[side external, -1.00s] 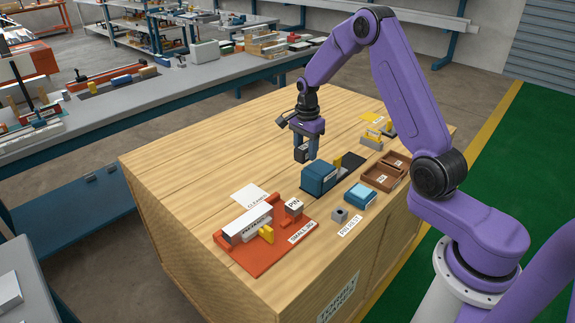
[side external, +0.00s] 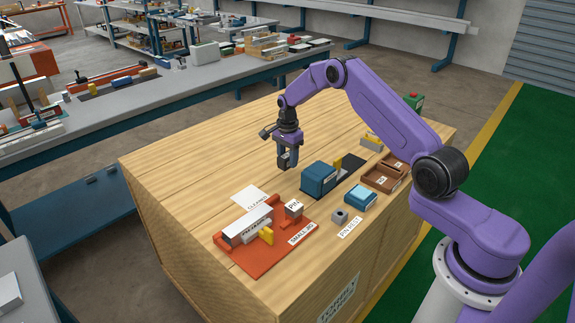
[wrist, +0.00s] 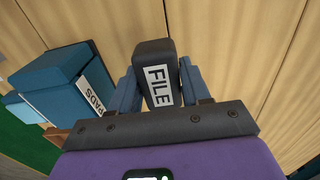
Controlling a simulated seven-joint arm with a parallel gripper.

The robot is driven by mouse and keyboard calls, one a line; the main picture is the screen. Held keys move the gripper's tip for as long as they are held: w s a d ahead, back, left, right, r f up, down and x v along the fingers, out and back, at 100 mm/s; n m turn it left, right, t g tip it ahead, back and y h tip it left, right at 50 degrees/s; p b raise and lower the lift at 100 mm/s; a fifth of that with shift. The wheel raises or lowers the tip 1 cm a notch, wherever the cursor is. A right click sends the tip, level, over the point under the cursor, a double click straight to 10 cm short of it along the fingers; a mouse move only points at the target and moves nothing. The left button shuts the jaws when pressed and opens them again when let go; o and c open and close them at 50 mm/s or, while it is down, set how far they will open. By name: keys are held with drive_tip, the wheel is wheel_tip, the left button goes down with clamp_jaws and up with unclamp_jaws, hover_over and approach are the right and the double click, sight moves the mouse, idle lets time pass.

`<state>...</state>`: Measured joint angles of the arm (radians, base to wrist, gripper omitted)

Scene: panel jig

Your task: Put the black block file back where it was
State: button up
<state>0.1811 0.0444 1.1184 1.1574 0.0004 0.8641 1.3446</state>
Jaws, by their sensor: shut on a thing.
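The black block file (wrist: 155,60), with a white "FILE" label, sits between the two fingers of my gripper (wrist: 160,85) in the wrist view. In the side view my gripper (side external: 287,163) is shut on it and points down over the bare wood, left of the blue pads block (side external: 319,178). The file shows there only as a small dark shape between the fingers. I cannot tell whether its underside touches the table. The pads block (wrist: 60,85) also stands left of the file in the wrist view.
The orange small jig (side external: 262,262) with a white panel and yellow clamp stands at the front left. A "CLEAN" sheet (side external: 248,197) lies behind it. Bare wood (side external: 210,160) lies left.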

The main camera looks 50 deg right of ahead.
sight(287, 165)
drive_tip(key=shift+f, duration=1.55)
drive_tip(key=shift+f, duration=0.1)
drive_tip(key=o, duration=1)
